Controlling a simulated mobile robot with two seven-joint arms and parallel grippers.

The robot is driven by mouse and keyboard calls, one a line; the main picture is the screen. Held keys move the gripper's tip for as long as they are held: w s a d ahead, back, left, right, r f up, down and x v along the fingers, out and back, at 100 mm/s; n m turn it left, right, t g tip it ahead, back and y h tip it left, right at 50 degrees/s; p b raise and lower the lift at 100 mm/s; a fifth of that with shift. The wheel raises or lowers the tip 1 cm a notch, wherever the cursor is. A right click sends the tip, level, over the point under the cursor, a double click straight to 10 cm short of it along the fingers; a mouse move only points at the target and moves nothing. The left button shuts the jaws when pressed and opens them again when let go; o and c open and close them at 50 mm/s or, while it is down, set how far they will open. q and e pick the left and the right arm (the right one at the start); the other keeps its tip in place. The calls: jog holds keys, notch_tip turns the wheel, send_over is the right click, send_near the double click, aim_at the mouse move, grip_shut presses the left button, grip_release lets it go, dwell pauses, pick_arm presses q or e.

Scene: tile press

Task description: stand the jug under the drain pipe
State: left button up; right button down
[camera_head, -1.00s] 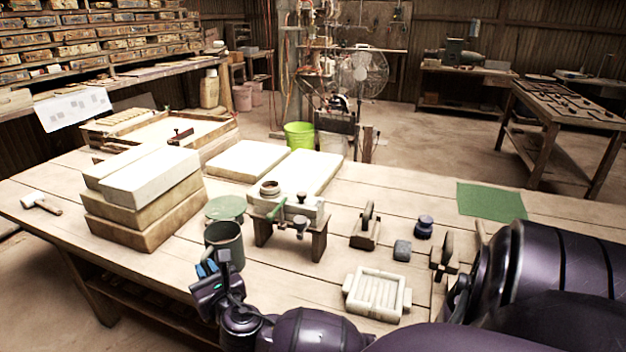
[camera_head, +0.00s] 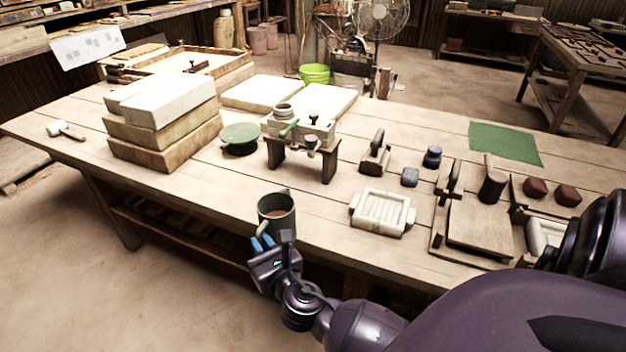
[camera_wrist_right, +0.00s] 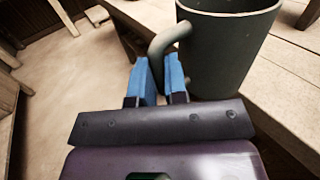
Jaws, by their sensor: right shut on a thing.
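The jug (camera_head: 277,214) is a dark grey-green cup shape, upright, at the table's front edge. My right gripper (camera_head: 262,243) is shut on its handle. In the right wrist view the blue fingertips (camera_wrist_right: 160,75) close around the lower end of the handle, beside the jug's body (camera_wrist_right: 225,50). Whether the jug's base touches the table is unclear. Behind it stands a dark-legged bench (camera_head: 328,160) with a pale box, a green lever-like part (camera_head: 288,129) and a small grey spout-like part (camera_head: 312,143). I cannot tell which part is the drain pipe. My left gripper is not in view.
A round green plate (camera_head: 240,137) stands left of the bench, near stacked slabs (camera_head: 165,148). Bare tabletop lies between the jug and the bench.

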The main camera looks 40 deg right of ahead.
aim_at(288, 208)
jog(key=w+d, duration=0.1)
jog(key=d, duration=0.2)
jog(key=w+d, duration=0.2)
jog(key=d, duration=0.2)
jog(key=w+d+b, duration=0.1)
jog(key=d, duration=0.3)
jog(key=shift+w+d, duration=0.2)
jog(key=shift+w, duration=0.2)
jog(key=shift+w+d, duration=0.35)
jog(key=shift+d, duration=0.55)
jog(key=d, duration=0.1)
jog(key=w+d, duration=0.1)
jog(key=d+b, duration=0.1)
jog(key=shift+w+d, duration=0.25)
jog(key=shift+d, duration=0.05)
jog(key=shift+s+a+f+b, duration=0.15)
jog(key=shift+f+b, duration=0.2)
jog(key=shift+f, duration=0.5)
jog(key=shift+a+r, duration=0.1)
jog(key=c, duration=1.6)
grip_release()
jog(key=shift+f, duration=0.2)
jog(key=o, duration=0.5)
jog(key=shift+c, duration=0.2)
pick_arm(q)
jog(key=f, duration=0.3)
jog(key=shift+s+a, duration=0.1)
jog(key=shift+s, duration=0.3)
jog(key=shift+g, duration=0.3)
